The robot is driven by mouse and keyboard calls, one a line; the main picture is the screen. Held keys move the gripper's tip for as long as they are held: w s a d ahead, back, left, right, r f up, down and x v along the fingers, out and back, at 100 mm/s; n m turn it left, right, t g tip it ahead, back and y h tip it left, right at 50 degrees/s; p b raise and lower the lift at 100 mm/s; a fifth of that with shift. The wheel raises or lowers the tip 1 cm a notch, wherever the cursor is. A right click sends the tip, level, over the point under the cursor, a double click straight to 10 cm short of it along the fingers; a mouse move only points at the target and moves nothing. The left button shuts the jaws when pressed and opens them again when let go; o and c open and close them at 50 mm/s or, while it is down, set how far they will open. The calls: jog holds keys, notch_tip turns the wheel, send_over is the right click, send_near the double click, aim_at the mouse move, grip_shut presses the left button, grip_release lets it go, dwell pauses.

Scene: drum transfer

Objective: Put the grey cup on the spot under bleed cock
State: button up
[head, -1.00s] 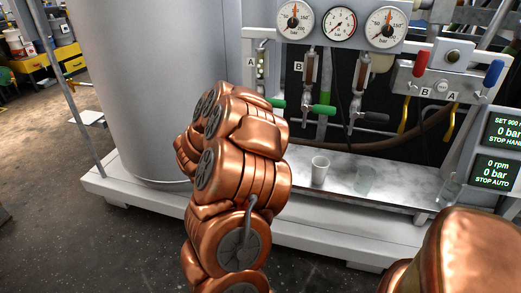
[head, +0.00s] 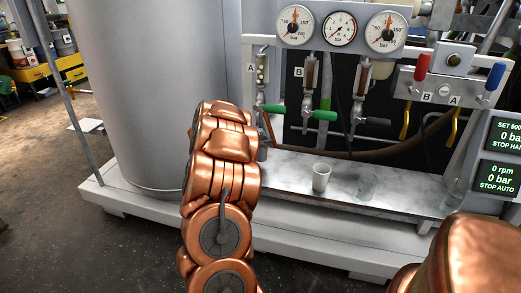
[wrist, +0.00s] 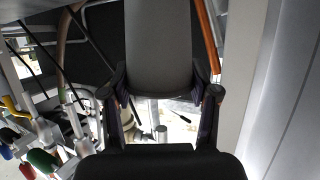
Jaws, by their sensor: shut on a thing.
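A plain grey body, which I take to be the grey cup (wrist: 158,45), fills the upper middle of the wrist view. My gripper (wrist: 160,93) is shut on it, with a dark finger on either side. In the head view my arm hides most of the gripper and the cup. Several cocks hang under the gauges, among them a green-handled one (head: 322,114) and a black-handled one (head: 375,121). I cannot tell which is the bleed cock. The pale marbled shelf (head: 290,180) lies below them. No marked spot can be made out on it.
The large silver drum (head: 135,90) rises left of my arm. Bare shelf shows left of the white cup.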

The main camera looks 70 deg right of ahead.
jog(key=shift+f+b, duration=1)
jog(key=shift+f, duration=0.75)
jog(key=o, duration=0.9)
jog(key=shift+f, duration=0.1)
jog(key=shift+c, duration=0.2)
